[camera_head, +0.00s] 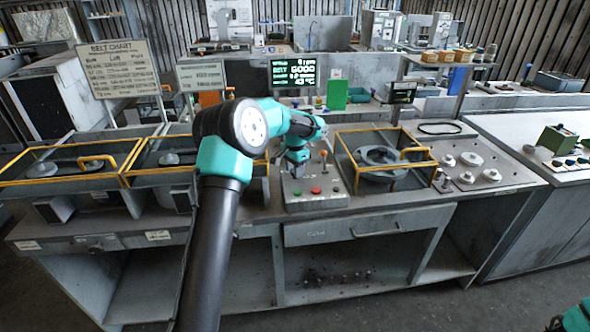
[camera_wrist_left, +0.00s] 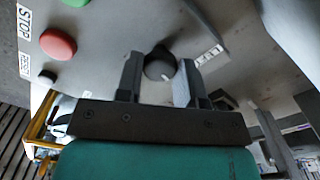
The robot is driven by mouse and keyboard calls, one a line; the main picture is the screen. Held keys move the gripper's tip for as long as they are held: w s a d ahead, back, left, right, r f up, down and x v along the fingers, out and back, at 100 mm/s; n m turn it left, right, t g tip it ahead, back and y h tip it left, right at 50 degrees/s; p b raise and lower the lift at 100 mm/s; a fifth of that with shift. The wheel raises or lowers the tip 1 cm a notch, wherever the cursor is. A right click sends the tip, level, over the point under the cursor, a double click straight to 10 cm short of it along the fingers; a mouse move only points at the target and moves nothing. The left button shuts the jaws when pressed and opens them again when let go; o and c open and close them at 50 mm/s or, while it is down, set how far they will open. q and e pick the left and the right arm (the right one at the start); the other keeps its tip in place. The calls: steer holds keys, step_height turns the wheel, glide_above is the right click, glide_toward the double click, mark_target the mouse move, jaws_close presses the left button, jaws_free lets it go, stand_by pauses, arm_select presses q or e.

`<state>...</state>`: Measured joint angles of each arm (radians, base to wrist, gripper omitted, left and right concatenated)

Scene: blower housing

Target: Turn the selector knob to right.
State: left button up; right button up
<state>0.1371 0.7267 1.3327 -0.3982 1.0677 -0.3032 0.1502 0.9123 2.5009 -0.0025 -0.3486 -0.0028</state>
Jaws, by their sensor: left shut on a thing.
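The selector knob (camera_wrist_left: 160,62) is a dark round knob on the grey control panel (camera_wrist_left: 115,30). In the left wrist view it sits between the two fingers of my left gripper (camera_wrist_left: 160,77), which is shut on it. In the head view, my left gripper (camera_head: 296,166) reaches down at the left part of the control panel (camera_head: 318,204) and hides the knob. A small white label (camera_wrist_left: 208,55) lies beside the knob; its text is too small to read. My right gripper is out of view.
A red button (camera_wrist_left: 58,44) marked STOP, a black button (camera_wrist_left: 47,76) and a green button (camera_wrist_left: 76,2) share the panel. A red-topped lever (camera_head: 324,155) stands behind the gripper. Yellow-framed housings (camera_head: 65,172) (camera_head: 343,160) flank the panel.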

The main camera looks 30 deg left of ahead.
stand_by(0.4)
arm_select(q)
steer(key=o, duration=0.9)
step_height(320, 180, up, 18)
steer(key=shift+f, duration=0.25)
steer(key=shift+f, duration=0.1)
stand_by(0.3)
